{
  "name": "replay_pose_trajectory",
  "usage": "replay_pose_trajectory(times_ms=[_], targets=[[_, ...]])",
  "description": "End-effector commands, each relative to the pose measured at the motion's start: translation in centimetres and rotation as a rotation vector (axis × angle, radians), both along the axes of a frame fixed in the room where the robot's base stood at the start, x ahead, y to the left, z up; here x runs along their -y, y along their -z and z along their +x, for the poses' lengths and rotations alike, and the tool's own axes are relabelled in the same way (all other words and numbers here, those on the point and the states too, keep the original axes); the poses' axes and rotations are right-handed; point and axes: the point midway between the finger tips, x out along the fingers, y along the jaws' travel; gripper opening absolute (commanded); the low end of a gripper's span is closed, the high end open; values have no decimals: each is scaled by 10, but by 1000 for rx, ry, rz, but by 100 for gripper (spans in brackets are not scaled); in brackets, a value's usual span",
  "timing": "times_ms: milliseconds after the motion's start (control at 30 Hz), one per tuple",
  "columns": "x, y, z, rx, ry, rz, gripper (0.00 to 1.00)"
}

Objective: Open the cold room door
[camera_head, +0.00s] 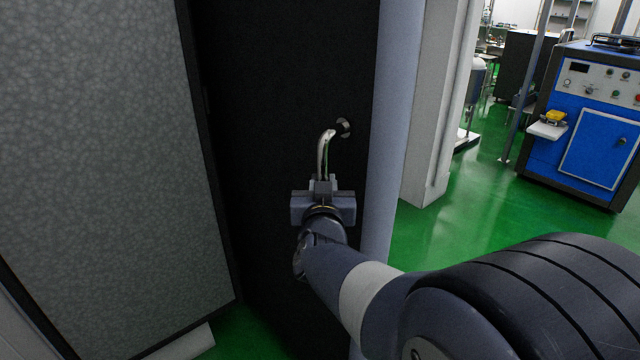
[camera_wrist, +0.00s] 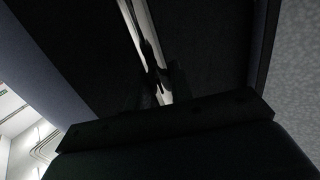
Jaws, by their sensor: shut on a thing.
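The cold room door (camera_head: 275,120) is a tall dark panel in the middle of the head view. Its curved metal lever handle (camera_head: 322,150) comes off a round mount near the panel's right side and hangs downward. My gripper (camera_head: 323,184) is shut on the lower part of the handle. In the wrist view the handle (camera_wrist: 146,30) is a bright strip running down between the dark fingers (camera_wrist: 158,90). The fingers hide the handle's lower end. I cannot tell for sure whether the door stands ajar.
A grey speckled panel (camera_head: 105,150) stands close on the left. A pale blue-grey upright edge (camera_head: 392,110) borders the dark panel on the right, beside a white post (camera_head: 432,110). A blue machine (camera_head: 590,120) stands far right. Green floor (camera_head: 465,220) between is open.

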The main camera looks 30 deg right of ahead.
Motion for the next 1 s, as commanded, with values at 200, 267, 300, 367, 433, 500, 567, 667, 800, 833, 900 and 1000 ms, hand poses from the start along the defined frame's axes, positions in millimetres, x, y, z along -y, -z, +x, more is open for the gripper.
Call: replay_pose_trajectory(times_ms=[200, 267, 300, 367, 433, 500, 567, 667, 800, 833, 900, 1000], targets=[[0, -5, 1, 10, -1, -4, 0], [0, -5, 1, 10, -1, -4, 25], [0, -5, 1, 9, -1, -4, 28], [0, -4, 1, 8, -1, -3, 33], [0, -3, 1, 7, 0, -2, 39], [0, -2, 0, 5, 0, -1, 41], [0, -2, 0, 4, 0, -1, 41], [0, -1, 0, 3, 0, -1, 41], [-3, -1, -4, 2, 0, 0, 41], [-4, -1, -6, 2, 0, 0, 41], [-8, -2, -14, 4, -2, 0, 41], [-16, -3, -28, 5, -3, -1, 41]])
